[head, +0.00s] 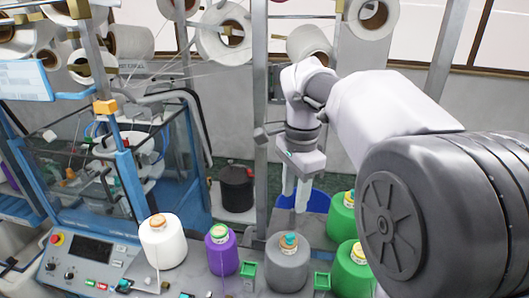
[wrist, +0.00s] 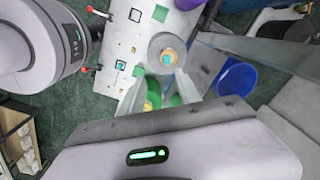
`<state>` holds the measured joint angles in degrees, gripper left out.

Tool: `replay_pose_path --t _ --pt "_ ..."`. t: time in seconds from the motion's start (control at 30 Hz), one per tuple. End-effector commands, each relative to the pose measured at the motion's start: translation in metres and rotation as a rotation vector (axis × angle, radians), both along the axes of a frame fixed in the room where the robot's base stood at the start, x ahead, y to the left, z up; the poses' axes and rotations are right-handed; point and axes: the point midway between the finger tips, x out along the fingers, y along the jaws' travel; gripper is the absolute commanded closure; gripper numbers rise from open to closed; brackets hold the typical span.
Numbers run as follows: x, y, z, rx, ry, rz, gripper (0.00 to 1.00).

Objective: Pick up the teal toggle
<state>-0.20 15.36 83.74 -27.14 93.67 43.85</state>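A small teal piece (head: 289,240) sits on the orange core of the grey yarn cone (head: 288,268). It also shows in the wrist view (wrist: 166,60), near the top centre. Other teal bits show on the purple and green cones and at the machine's front panel (head: 124,285), so I cannot tell for certain which is the toggle. My gripper (head: 294,200) points down above and behind the grey cone, clear of it. Its two pale fingers are apart with nothing between them. In the wrist view the gripper (wrist: 168,80) has its fingers spread below the grey cone.
Green cones (head: 345,215) stand right of the grey one, a purple cone (head: 221,250) and a white cone (head: 162,242) left. A blue bin (wrist: 237,80) is beyond the table edge. A metal post (head: 261,130) rises behind. The blue-framed machine (head: 130,160) fills the left.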

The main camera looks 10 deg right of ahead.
Motion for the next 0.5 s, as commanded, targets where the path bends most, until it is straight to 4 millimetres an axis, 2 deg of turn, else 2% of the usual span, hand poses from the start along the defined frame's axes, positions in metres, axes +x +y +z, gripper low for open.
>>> replay_pose_path --t 0.03,0.17,0.27,0.5 --pt "0.01 -0.001 0.022 -0.005 0.021 -0.038 0.6" --pt "0.023 -0.003 0.021 -0.013 0.046 -0.102 0.6" --pt "0.023 -0.004 -0.001 -0.016 0.052 -0.109 0.6" --pt "0.022 -0.004 -0.073 -0.015 0.051 -0.107 0.6"
